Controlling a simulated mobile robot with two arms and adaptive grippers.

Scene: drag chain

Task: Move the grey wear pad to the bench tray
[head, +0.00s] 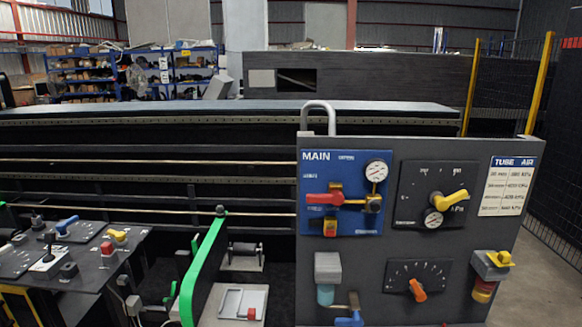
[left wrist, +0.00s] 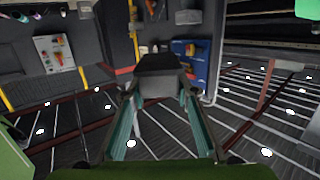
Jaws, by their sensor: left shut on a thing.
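My left gripper (left wrist: 158,92) shows in the left wrist view, its two teal fingers closed on the sides of a dark grey block, the wear pad (left wrist: 160,66). The pad is held at the fingertips, in the air above a dark floor with pale lines. Neither gripper shows in the head view. My right gripper is in neither view. I cannot make out the bench tray for certain in either view.
In the head view a grey control panel (head: 398,290) with gauges and levers stands at the right. A sloped console (head: 88,262) is at the left, and a green guard (head: 205,262) stands beside a light grey plate (head: 215,318). A long dark machine bed (head: 150,140) runs behind.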

